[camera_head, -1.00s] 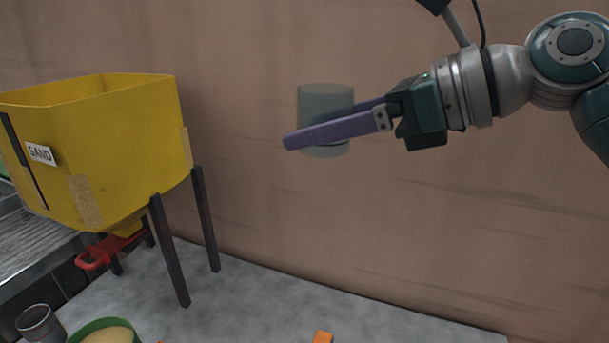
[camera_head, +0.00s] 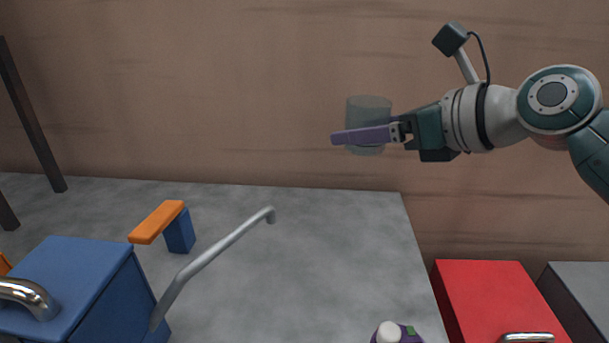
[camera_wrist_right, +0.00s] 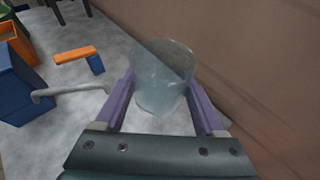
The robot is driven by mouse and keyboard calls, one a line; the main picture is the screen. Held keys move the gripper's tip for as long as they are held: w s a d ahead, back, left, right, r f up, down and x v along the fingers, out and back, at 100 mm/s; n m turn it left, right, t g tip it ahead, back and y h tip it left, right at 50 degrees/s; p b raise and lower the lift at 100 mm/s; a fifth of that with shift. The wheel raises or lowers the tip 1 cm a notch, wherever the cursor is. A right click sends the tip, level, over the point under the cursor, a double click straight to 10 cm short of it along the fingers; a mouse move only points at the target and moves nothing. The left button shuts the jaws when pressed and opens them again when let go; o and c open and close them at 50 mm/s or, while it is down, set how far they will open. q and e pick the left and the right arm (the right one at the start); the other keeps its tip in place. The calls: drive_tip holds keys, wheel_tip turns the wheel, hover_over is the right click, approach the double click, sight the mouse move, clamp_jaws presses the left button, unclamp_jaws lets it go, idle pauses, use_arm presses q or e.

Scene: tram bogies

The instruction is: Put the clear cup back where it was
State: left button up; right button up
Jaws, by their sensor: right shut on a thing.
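The clear cup (camera_head: 369,108) is a see-through, greyish cylinder held upright in the air in front of the brown wall in the head view. My right gripper (camera_head: 364,135) is shut on it, with purple fingers on either side. In the right wrist view the cup (camera_wrist_right: 163,75) sits between the two purple fingers of the right gripper (camera_wrist_right: 163,95). The cup looks empty. My left gripper is in neither current view.
A grey worktop (camera_head: 310,260) lies below, its middle clear. A purple, white-topped item (camera_head: 392,334) is at the front edge. A red box (camera_head: 500,300) stands at right.

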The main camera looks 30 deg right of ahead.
drive_tip(key=f, duration=0.1)
drive_tip(key=b, duration=0.1)
drive_tip(key=d+f, duration=0.1)
drive_tip(key=shift+s+f, duration=0.25)
drive_tip(key=shift+f, duration=0.1)
drive_tip(key=b, duration=1)
hover_over(356, 258)
wheel_tip(356, 258, down, 14)
drive_tip(key=shift+f, duration=0.25)
wheel_tip(356, 258, down, 4)
drive_tip(key=b, duration=0.3)
drive_tip(key=shift+f, duration=0.2)
drive_tip(key=shift+r, duration=0.15)
